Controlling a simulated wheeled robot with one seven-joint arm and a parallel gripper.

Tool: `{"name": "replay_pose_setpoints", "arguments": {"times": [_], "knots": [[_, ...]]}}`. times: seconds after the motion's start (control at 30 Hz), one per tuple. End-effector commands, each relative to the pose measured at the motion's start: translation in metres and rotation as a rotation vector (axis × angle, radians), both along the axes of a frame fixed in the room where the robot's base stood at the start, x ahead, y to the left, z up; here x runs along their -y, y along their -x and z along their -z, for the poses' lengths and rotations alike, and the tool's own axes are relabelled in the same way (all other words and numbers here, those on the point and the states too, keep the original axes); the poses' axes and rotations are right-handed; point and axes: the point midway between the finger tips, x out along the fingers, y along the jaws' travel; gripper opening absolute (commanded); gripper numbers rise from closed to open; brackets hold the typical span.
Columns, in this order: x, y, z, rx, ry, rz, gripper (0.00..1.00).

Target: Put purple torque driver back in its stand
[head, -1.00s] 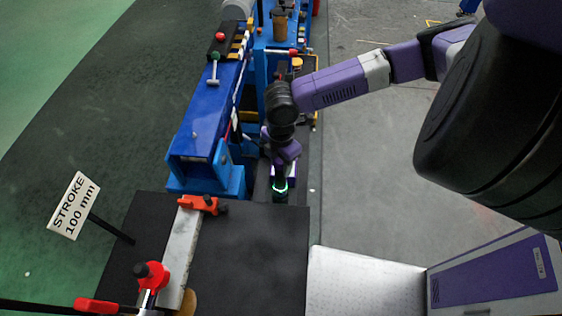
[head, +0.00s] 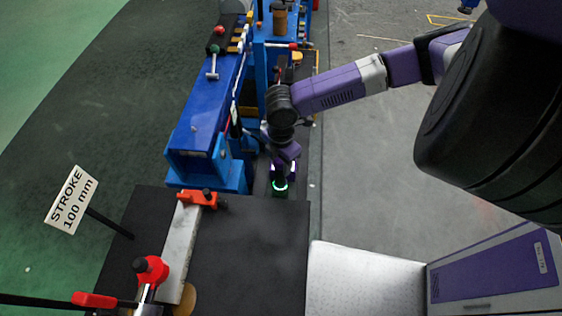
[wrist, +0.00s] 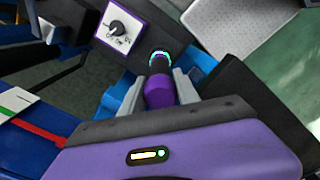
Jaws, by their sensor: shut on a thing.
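The purple torque driver (wrist: 159,92) sits between the two grey fingers of my gripper (wrist: 158,82) in the wrist view. My gripper is shut on its purple body. Its black end with a glowing green ring (wrist: 160,56) points away from my wrist. In the head view the glowing ring of the driver (head: 280,186) shows below my arm, just beyond the far edge of the dark table. My fingers there are too small to make out. I cannot pick out the driver's stand with certainty in either view.
A white panel with a knob (wrist: 121,29) lies close to the driver. A blue machine (head: 205,130) stands left of my arm. The dark table (head: 250,255) carries a clamped metal bar (head: 180,250) and red clamps. A "STROKE 100 mm" sign (head: 71,200) is at left. Grey floor at right is open.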

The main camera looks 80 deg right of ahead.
Motion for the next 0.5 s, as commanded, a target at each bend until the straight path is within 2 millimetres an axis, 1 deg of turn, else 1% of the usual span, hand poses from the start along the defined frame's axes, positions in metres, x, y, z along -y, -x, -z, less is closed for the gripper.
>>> {"name": "replay_pose_setpoints", "arguments": {"times": [0.27,0.3,0.4,0.5], "knots": [[-0.0004,-0.0008,0.0084,0.003,-0.001,-0.001,0.0],[-0.0003,-0.0008,0.0074,0.002,0.0,-0.001,0.45],[-0.0003,-0.0007,0.0074,0.002,0.0,-0.001,0.63],[-0.0003,-0.0004,0.0076,0.001,0.0,-0.001,0.63]]}}
